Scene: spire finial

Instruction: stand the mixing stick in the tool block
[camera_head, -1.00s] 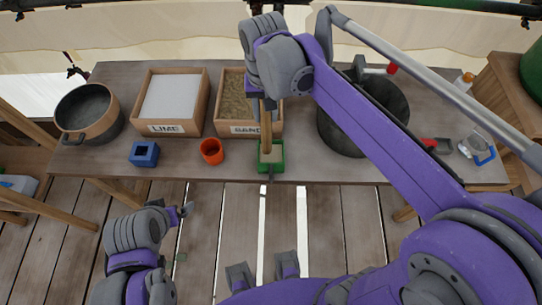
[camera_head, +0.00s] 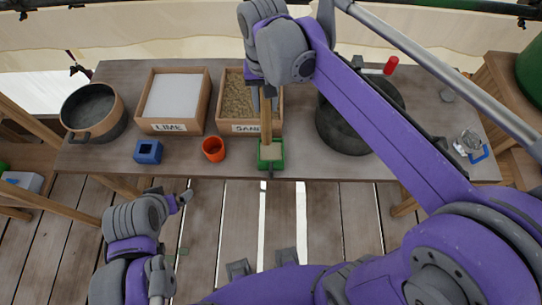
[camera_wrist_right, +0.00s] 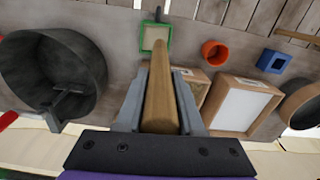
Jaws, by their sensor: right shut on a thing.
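The mixing stick (camera_head: 266,124) is a long wooden rod. My right gripper (camera_head: 264,101) is shut on it above the front of the sand box. In the right wrist view the stick (camera_wrist_right: 160,95) runs between the two grey fingers (camera_wrist_right: 158,105), its far end over the near edge of a green square holder (camera_wrist_right: 142,38). I cannot tell whether the stick touches this holder (camera_head: 277,163). A blue block (camera_head: 148,157) with a dark square hole stands at the front left of the table. My left gripper (camera_head: 183,200) is low, in front of the table; its fingers are unclear.
An orange cup (camera_head: 213,149) stands between the blue block and the green holder. Behind are the lime box (camera_head: 170,127), sand box (camera_head: 240,128) and a round pot (camera_head: 92,112). A large dark bucket (camera_head: 340,135) stands right, partly behind my right arm. A red cylinder (camera_head: 390,65) is beyond it.

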